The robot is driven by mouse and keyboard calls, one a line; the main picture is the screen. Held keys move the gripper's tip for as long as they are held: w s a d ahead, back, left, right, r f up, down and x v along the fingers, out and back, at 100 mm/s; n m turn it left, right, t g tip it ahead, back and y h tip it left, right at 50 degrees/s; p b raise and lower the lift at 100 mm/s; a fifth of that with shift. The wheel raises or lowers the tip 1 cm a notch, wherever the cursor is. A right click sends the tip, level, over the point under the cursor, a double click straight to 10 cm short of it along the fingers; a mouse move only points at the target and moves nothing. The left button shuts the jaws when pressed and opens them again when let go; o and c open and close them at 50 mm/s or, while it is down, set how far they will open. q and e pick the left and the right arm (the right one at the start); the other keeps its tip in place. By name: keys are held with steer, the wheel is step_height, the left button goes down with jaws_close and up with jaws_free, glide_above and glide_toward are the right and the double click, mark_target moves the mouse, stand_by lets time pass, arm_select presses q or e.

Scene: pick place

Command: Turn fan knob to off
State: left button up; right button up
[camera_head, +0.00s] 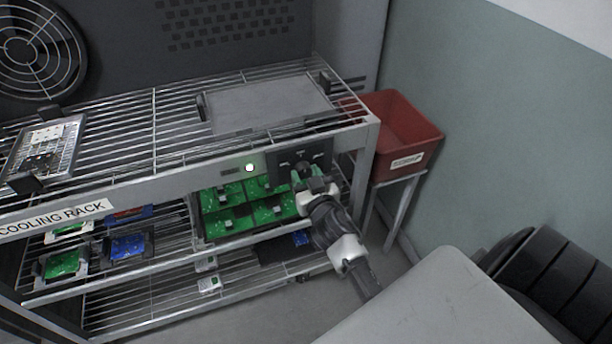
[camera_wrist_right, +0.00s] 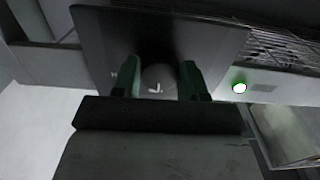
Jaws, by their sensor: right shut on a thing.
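The fan knob (camera_head: 303,167) sits on a dark control panel (camera_head: 321,152) on the front rail of the cooling rack. My right gripper (camera_head: 305,180) reaches up to the panel from the lower right. In the right wrist view the knob (camera_wrist_right: 158,78) shows as a round grey shape with a small white mark. The green fingertips (camera_wrist_right: 160,82) stand on either side of it and are shut on it. A lit green-white lamp (camera_head: 249,167) is on the rail left of the panel; it also glows in the wrist view (camera_wrist_right: 239,87). My left gripper is not in view.
The cooling rack's wire shelves (camera_head: 150,118) hold several green and blue circuit boards below the rail. A red bin (camera_head: 405,135) stands on a small stand to the right. A round fan grille (camera_head: 38,50) is at the upper left. A pale surface (camera_head: 440,305) fills the lower right.

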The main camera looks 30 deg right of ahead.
steer(key=n, duration=0.5)
steer(key=shift+n, duration=0.4)
steer(key=n, duration=0.5)
steer(key=shift+n, duration=0.4)
steer(key=o, duration=0.9)
steer(key=b+v, duration=0.1)
steer(key=v, duration=1)
steer(key=shift+d, duration=0.15)
